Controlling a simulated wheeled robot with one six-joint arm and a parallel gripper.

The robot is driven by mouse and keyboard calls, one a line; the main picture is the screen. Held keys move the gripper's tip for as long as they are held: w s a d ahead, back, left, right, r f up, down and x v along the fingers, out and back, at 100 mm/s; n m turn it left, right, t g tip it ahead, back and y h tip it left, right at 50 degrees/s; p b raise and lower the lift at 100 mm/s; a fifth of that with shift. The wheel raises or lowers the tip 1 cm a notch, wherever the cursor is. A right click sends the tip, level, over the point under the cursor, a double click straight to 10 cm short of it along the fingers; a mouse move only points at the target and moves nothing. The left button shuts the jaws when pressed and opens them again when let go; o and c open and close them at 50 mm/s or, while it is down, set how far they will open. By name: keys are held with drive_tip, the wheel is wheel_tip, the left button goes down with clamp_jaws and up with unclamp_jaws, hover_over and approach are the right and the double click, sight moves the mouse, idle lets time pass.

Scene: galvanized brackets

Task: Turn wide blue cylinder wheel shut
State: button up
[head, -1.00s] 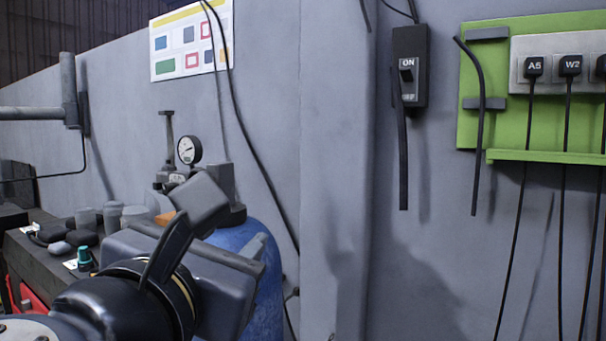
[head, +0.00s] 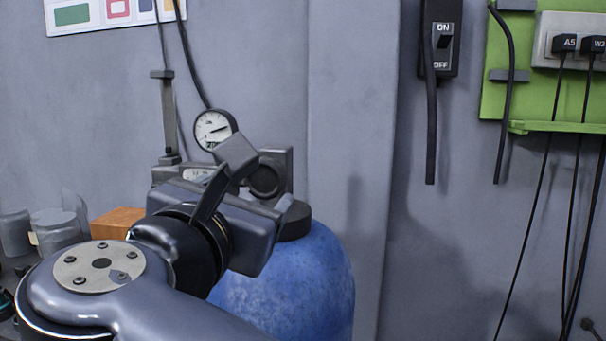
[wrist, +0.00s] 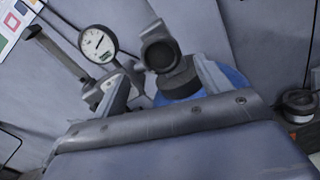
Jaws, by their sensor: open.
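The wide blue cylinder (head: 300,285) stands against the grey wall, partly hidden behind my arm and gripper in the head view. Its dark round wheel (head: 266,178) sits on the valve above the dark neck. In the wrist view the wheel (wrist: 160,52) faces me, with a sliver of the blue cylinder (wrist: 234,78) below it. My gripper (head: 262,184) is open and empty in front of the valve. In the wrist view its two fingers stand left and right of the neck, and the wheel shows beyond the gap between them (wrist: 165,85). I see no clear contact.
A pressure gauge (head: 214,128) and an upright grey post (head: 169,115) stand close left of the wheel. An orange-brown block (head: 115,223) and grey jars (head: 55,228) lie further left. An ON/OFF switch (head: 440,40) and green cable board (head: 545,125) are on the right wall.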

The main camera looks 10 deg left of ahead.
sight(262, 183)
drive_tip(key=shift+w+d+p, duration=0.2)
drive_tip(key=shift+w+p, duration=0.15)
drive_tip(key=shift+w, duration=1.25)
drive_tip(key=shift+w+d+p, duration=0.15)
drive_tip(key=shift+w+p, duration=0.2)
drive_tip(key=shift+w, duration=1.2)
drive_tip(key=shift+c, duration=0.5)
drive_tip(key=c, duration=0.9)
drive_tip(key=shift+o, duration=0.2)
